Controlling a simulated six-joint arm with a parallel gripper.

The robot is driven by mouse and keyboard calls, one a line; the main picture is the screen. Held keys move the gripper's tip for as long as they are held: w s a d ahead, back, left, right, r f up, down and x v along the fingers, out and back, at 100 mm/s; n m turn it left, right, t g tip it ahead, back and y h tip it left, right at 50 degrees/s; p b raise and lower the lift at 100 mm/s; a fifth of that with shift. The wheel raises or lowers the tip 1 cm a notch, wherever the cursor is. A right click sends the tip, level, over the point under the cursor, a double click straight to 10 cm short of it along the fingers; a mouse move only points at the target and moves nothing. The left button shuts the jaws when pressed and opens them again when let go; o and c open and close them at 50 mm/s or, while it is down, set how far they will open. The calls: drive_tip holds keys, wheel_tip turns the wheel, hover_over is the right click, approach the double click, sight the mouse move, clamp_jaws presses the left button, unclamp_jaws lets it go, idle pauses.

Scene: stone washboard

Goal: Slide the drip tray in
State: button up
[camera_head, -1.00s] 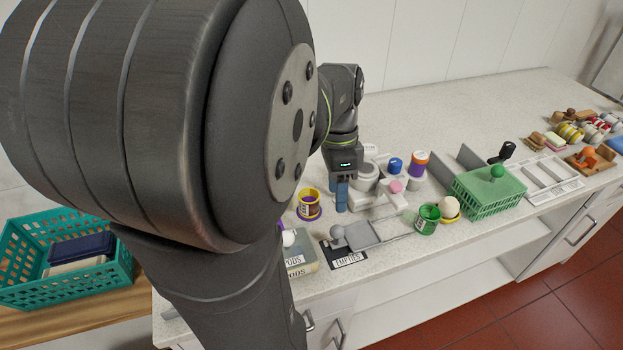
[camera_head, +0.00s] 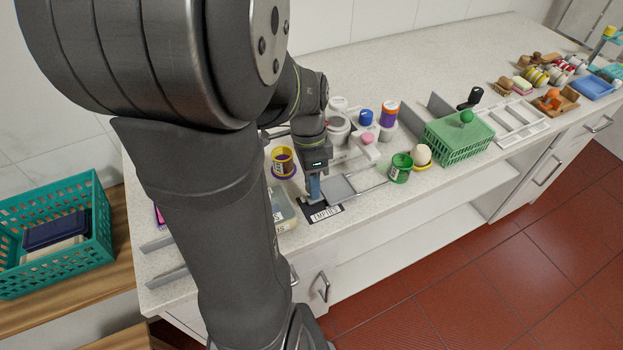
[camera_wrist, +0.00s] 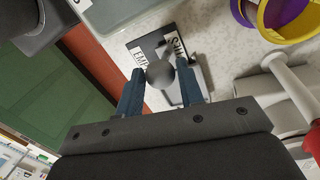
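The drip tray (camera_head: 340,187) is a flat grey plate between thin rails on the counter, by the black mat labelled EMPTIES (camera_head: 322,212). In the wrist view, its round grey knob (camera_wrist: 160,74) lies between the two blue fingers of my gripper (camera_wrist: 160,68), with a gap visible on each side. In the head view, my gripper (camera_head: 314,190) points down at the tray's left end and hides the knob. Part of the tray is also hidden behind the gripper in the wrist view.
A clear lidded box (camera_head: 283,210) stands close left of the gripper, and a purple-yellow cup (camera_head: 283,161) behind it. A white machine (camera_head: 345,150) is behind the tray.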

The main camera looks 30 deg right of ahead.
clamp_jaws()
hover_over(346, 184)
idle(0.3)
drive_tip(key=shift+o, duration=2)
unclamp_jaws()
drive_tip(key=shift+d, duration=0.15)
drive_tip(key=shift+o, duration=0.4)
drive_tip(key=shift+r, duration=0.1)
drive_tip(key=w+r, duration=0.3)
drive_tip(key=r, duration=1.4)
drive_tip(key=shift+d, duration=0.2)
